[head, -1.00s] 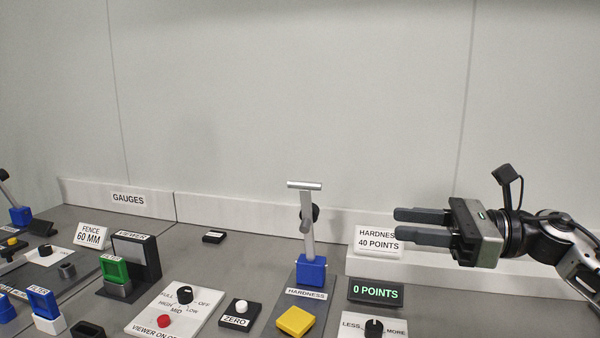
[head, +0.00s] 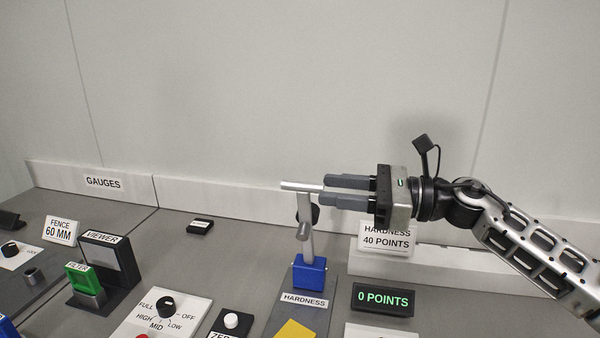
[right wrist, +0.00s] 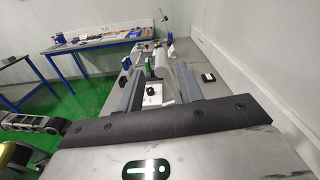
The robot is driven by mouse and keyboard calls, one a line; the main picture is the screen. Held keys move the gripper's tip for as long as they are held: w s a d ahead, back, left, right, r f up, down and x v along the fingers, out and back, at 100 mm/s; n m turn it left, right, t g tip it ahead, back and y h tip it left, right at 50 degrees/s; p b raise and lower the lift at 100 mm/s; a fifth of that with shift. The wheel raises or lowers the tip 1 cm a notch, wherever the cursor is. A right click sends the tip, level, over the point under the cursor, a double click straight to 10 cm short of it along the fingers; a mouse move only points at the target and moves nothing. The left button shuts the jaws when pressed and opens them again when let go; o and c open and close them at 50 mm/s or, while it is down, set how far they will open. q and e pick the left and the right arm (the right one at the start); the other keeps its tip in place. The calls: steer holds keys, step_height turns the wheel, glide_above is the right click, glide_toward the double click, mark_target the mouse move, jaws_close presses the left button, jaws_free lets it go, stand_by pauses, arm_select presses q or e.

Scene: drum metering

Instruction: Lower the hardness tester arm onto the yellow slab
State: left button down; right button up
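The hardness tester arm (head: 306,222) stands nearly upright on its blue base block (head: 309,272), with a pale crossbar (head: 300,186) at its top. The yellow slab (head: 295,330) lies in front of the base, partly cut off by the bottom edge of the head view. My right gripper (head: 326,191) is open and points left, its fingertips at the right end of the crossbar. In the right wrist view the bar (right wrist: 161,62) shows between the two fingers; I cannot tell whether they touch it.
The display (head: 383,299) reads 0 POINTS; a card (head: 386,240) behind it reads HARDNESS 40 POINTS. To the left are a viewer (head: 108,258) with a green filter, a dial panel (head: 162,314) and a ZERO button (head: 231,321). The back wall is close behind.

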mark_target(282, 184)
steer(key=p+x, duration=0.1)
steer(key=x, duration=0.5)
steer(key=shift+w+a+p, duration=0.1)
steer(key=shift+a+p, duration=0.1)
steer(key=shift+p, duration=0.2)
jaws_close()
